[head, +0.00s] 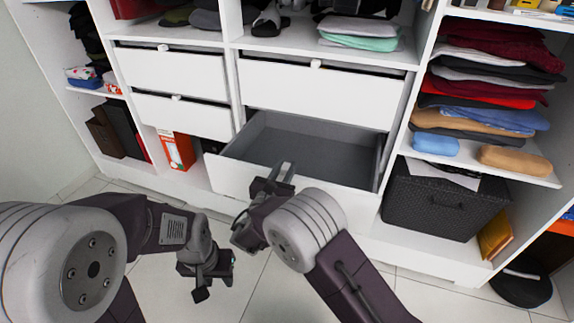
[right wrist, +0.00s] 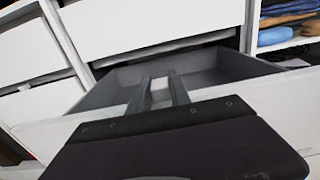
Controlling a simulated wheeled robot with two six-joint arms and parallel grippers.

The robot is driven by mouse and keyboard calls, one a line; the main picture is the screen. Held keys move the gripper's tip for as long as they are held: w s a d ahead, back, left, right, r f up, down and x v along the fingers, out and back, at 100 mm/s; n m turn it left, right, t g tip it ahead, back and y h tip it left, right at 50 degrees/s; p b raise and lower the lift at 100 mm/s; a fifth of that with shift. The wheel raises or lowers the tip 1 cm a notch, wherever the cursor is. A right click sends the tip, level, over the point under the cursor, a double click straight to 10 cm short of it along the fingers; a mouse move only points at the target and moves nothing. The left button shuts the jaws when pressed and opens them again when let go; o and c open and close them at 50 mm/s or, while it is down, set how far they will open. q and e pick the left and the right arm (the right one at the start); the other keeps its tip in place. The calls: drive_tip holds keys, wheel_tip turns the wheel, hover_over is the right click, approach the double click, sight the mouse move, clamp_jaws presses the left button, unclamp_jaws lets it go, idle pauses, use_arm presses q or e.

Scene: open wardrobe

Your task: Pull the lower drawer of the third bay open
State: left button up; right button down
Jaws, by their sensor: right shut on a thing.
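The lower drawer (head: 225,172) of the third bay is pulled well out, and its grey empty inside shows below the closed upper drawer (head: 300,92). It also shows in the right wrist view (right wrist: 275,97). My right gripper (head: 282,172) is at the top middle of the drawer front, shut on its knob, which the fingers hide. Its two fingers (right wrist: 160,90) reach the drawer front in the right wrist view. My left gripper (head: 205,280) hangs low over the floor at the left, apart from the furniture. Its finger opening is not clear.
Two closed drawers (head: 180,115) are to the left, above an orange-and-white box (head: 178,150). A dark basket (head: 440,203) and folded clothes (head: 490,75) are to the right. Pale floor tiles (head: 300,290) lie in front, with a dark round thing (head: 522,285) at lower right.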

drive_tip(key=shift+s+f, duration=0.2)
drive_tip(key=shift+s, duration=0.1)
drive_tip(key=c, duration=1.2)
unclamp_jaws()
drive_tip(key=shift+w, duration=0.15)
